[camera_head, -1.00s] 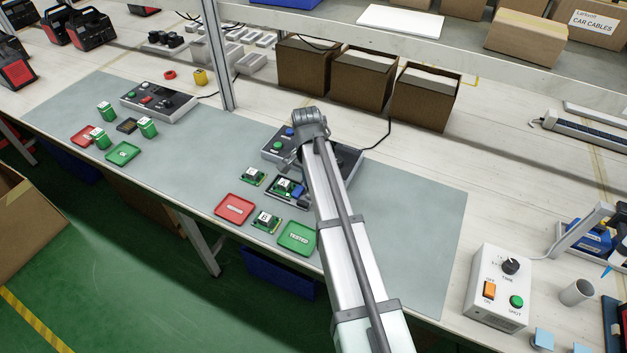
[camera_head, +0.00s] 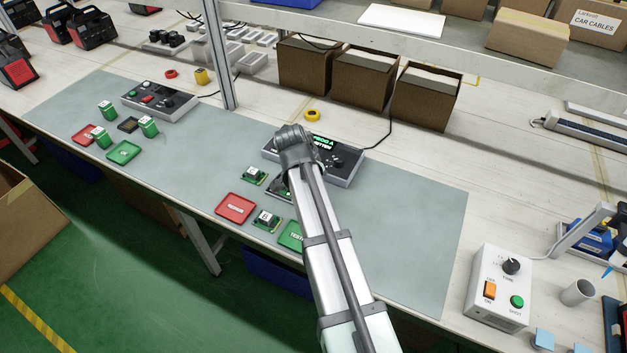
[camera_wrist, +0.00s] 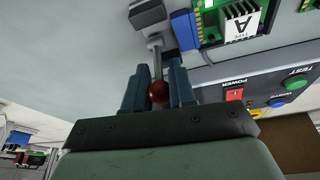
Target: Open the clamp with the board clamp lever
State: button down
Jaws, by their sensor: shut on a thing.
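The board clamp lever (camera_wrist: 157,60) shows in the wrist view as a metal rod with a dark red ball knob (camera_wrist: 158,92). My gripper (camera_wrist: 159,88) is shut on the lever, its two blue-grey fingers on either side of the rod and knob. The rod runs to a grey block (camera_wrist: 146,14) beside a blue block (camera_wrist: 185,28). In the head view my arm hides the lever, the gripper's fingers and most of the fixture.
A test console (camera_head: 342,165) with a lit green display stands behind the fixture; its red power switch (camera_wrist: 235,94) shows in the wrist view. A red tray (camera_head: 235,208), a green tray (camera_head: 290,236) and small boards (camera_head: 266,220) lie nearby. The mat (camera_head: 415,230) is clear at right.

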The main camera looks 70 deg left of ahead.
jog(key=s+d+t+y, duration=0.1)
jog(key=d+t+y, duration=0.1)
jog(key=t+y, duration=0.1)
jog(key=shift+s+f, duration=0.15)
jog(key=shift+s, duration=0.25)
jog(key=shift+s+d+f+t+y, duration=0.2)
jog(key=shift+s+t+y, duration=0.05)
jog(key=shift+t+y, duration=0.45)
jog(key=shift+s+d+f+t+y, duration=0.2)
jog(key=shift+t+y, duration=0.4)
jog(key=shift+t, duration=0.2)
jog(key=c, duration=1)
grip_release()
jog(key=shift+a+r, duration=0.1)
jog(key=shift+c, duration=0.2)
jog(key=shift+r, duration=0.1)
jog(key=v, duration=1.3)
jog(key=shift+s+d, duration=0.3)
jog(key=shift+d, duration=0.05)
